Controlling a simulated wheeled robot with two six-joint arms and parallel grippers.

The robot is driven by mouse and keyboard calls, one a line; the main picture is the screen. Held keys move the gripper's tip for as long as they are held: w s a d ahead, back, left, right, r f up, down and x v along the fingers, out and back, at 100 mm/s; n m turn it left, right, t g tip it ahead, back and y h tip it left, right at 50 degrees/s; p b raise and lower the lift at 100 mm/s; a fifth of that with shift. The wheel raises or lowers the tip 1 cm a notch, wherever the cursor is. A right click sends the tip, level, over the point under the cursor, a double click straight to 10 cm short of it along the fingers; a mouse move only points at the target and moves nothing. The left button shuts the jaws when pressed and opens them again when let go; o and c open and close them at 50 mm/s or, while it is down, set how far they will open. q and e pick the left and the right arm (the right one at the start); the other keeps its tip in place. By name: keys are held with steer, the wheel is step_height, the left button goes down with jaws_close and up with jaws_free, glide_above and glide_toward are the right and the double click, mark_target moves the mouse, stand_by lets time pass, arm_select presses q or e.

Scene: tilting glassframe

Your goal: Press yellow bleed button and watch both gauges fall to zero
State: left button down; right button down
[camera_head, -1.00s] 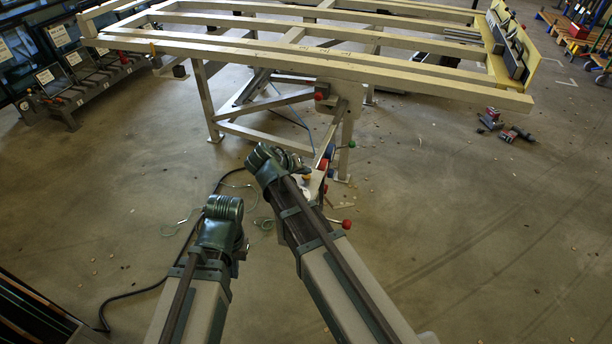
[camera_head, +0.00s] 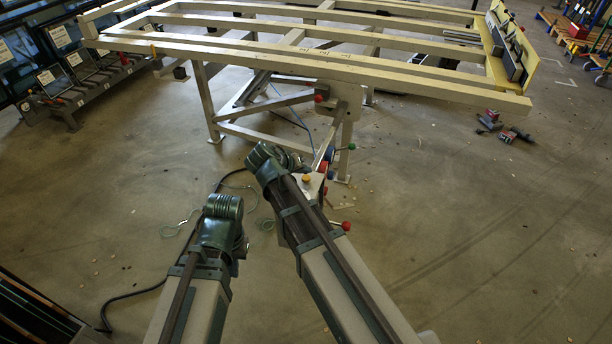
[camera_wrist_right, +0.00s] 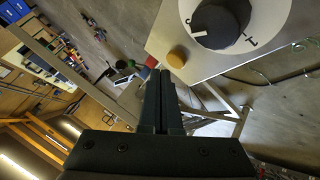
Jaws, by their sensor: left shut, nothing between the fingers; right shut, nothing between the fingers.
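The yellow button (camera_wrist_right: 177,57) sits on a pale panel (camera_wrist_right: 160,38) in the right wrist view, left of a large dark knob (camera_wrist_right: 218,22) on a white dial. My right gripper (camera_wrist_right: 161,76) is shut and empty. Its tips appear just below the button in that view; I cannot tell whether they touch the panel. In the head view the button (camera_head: 306,178) shows small beside my right wrist, which hides part of the panel. My left gripper (camera_head: 222,207) is shut and empty, left of and apart from the panel. I cannot make out any gauges.
The big pale tilting frame (camera_head: 400,75) stands behind the panel on metal legs. A red ball-ended lever (camera_head: 346,225) sticks out right of my right arm. A dark cable (camera_head: 150,289) lies on the floor at left. Tools (camera_head: 507,131) lie on the open floor at right.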

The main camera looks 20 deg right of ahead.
mark_target(304, 180)
step_height(304, 180, up, 5)
steer(key=p, duration=0.5)
stand_by(0.3)
stand_by(0.5)
steer(key=s+a+f+n+g+y, duration=0.1)
steer(key=s+f+g+y, duration=0.2)
steer(key=s, duration=0.6)
steer(key=s+f+g+y, duration=0.2)
steer(key=s+f+y, duration=0.2)
steer(key=s, duration=0.4)
steer(key=s+a+n+h, duration=0.1)
steer(key=s+a+n, duration=0.4)
steer(key=a, duration=0.6)
step_height(304, 180, up, 16)
steer(key=s+p, duration=0.1)
steer(key=p, duration=1.4)
steer(key=shift+a+m+g, duration=0.25)
steer(key=shift+m+g, duration=0.15)
